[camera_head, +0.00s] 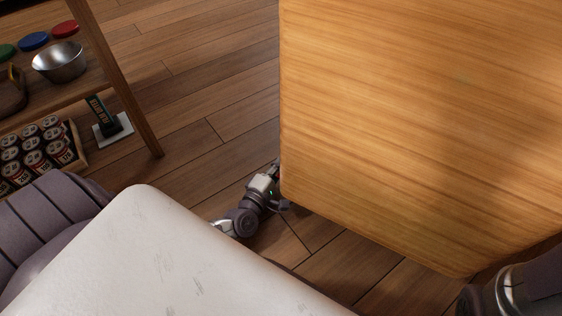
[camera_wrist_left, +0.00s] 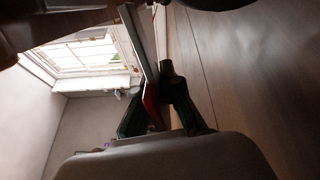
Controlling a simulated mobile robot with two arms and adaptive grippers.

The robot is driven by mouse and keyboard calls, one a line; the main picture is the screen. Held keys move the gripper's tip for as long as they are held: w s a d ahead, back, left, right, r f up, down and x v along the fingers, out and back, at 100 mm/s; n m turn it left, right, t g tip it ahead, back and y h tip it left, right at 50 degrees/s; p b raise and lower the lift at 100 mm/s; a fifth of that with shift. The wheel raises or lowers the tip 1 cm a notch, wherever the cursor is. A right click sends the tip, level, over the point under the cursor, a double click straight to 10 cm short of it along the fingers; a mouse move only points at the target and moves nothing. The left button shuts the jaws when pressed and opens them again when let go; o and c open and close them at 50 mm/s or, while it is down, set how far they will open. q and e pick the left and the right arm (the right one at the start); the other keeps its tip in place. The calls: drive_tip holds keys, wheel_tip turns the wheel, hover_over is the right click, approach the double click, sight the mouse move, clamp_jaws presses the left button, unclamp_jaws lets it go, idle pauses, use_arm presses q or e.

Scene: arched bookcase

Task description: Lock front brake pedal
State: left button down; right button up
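My left arm reaches low beside the wooden block in the head view; its gripper (camera_head: 277,168) is mostly hidden at the block's left edge. In the left wrist view the dark fingers of my left gripper (camera_wrist_left: 153,92) are apart, one on each side of a narrow red piece (camera_wrist_left: 152,103). This may be the brake pedal, but the picture is too dark to be sure. I cannot tell whether the fingers press on it. A grey bar (camera_wrist_left: 140,45) runs up from the red piece. My right arm shows at the bottom right of the head view; its gripper is out of sight.
A large wooden block (camera_head: 420,110) fills the right of the head view. A shelf unit (camera_head: 120,85) at the left holds a metal bowl (camera_head: 60,62) and a crate of cans (camera_head: 78,148). Bare wooden floor (camera_head: 205,95) lies between them.

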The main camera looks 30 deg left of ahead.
use_arm(q)
drive_tip(key=shift+f, duration=0.1)
drive_tip(key=c, duration=1.3)
unclamp_jaws()
drive_tip(key=s, duration=1.2)
drive_tip(key=shift+d, duration=0.25)
